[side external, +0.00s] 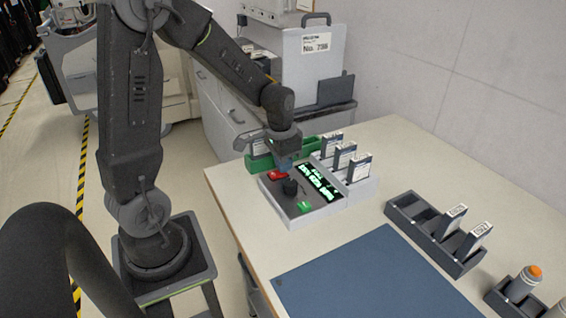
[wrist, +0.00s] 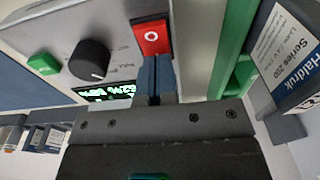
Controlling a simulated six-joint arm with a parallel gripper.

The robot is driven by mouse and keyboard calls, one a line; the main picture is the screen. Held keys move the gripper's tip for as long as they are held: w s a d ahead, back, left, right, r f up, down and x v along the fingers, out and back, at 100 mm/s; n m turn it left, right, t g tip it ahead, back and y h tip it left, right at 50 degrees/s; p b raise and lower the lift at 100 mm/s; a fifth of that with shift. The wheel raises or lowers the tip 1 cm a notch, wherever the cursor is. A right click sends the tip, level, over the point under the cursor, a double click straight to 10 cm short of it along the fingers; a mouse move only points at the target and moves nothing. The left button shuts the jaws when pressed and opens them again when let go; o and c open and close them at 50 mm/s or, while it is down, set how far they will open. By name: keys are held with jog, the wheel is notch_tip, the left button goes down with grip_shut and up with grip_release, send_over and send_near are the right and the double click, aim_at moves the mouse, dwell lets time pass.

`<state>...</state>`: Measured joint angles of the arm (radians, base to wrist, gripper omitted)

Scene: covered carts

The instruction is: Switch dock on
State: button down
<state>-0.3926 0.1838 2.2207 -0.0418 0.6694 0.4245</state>
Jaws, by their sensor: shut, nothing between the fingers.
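The dock (side external: 274,204) is a grey box on the table with a lit display (side external: 318,183) of green text, a black knob (side external: 290,187), a green button (side external: 305,208) and a red switch (side external: 278,175). In the wrist view the red switch (wrist: 151,38) shows a white ring mark, beside the knob (wrist: 90,60) and green button (wrist: 43,64). My gripper (side external: 286,165) is shut and empty, its blue fingertips (wrist: 154,62) right at the near edge of the red switch. I cannot tell whether they touch it.
Several labelled modules (side external: 345,155) stand in slots behind the display. A green holder (side external: 259,162) with a module is close beside my gripper. A dark rack (side external: 407,209), a blue mat (side external: 370,280) and an orange-topped bottle (side external: 524,283) lie toward the front right.

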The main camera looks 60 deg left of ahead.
aim_at(277, 173)
jog(key=shift+s+f, duration=0.3)
jog(key=shift+s, duration=0.55)
notch_tip(277, 173, up, 14)
jog(key=shift+s+r, duration=0.2)
jog(key=shift+r, duration=0.05)
jog(key=shift+r+t, duration=0.1)
jog(key=shift+t, duration=0.2)
jog(key=f, duration=0.4)
jog(key=w+f, duration=0.1)
jog(key=f, duration=0.9)
jog(key=shift+w, duration=0.35)
